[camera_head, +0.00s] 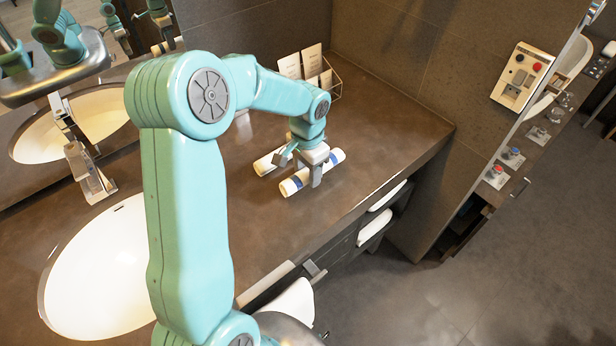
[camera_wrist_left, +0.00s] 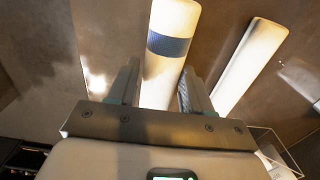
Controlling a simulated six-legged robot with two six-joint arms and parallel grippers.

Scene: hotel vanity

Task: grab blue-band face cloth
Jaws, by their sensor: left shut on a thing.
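The blue-band face cloth (camera_head: 294,184) is a white roll with blue banding, lying at or very near the dark countertop in the head view. In the left wrist view the blue-band face cloth (camera_wrist_left: 171,22) runs between my fingers, its blue band just beyond the fingertips. My left gripper (camera_head: 314,176) reaches down over the roll's middle and is shut on it; the left gripper (camera_wrist_left: 158,88) has one finger on each side. A second white roll (camera_head: 266,164) lies behind it, roughly parallel, and this white roll (camera_wrist_left: 243,65) shows no band in the wrist view. My right gripper is not seen.
A clear holder with cards (camera_head: 312,72) stands at the back near the wall. A white basin (camera_head: 98,272) and a soap bottle (camera_head: 84,168) are at left. White towels (camera_head: 373,228) sit below the counter's front edge. The countertop (camera_head: 385,135) right of the rolls is clear.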

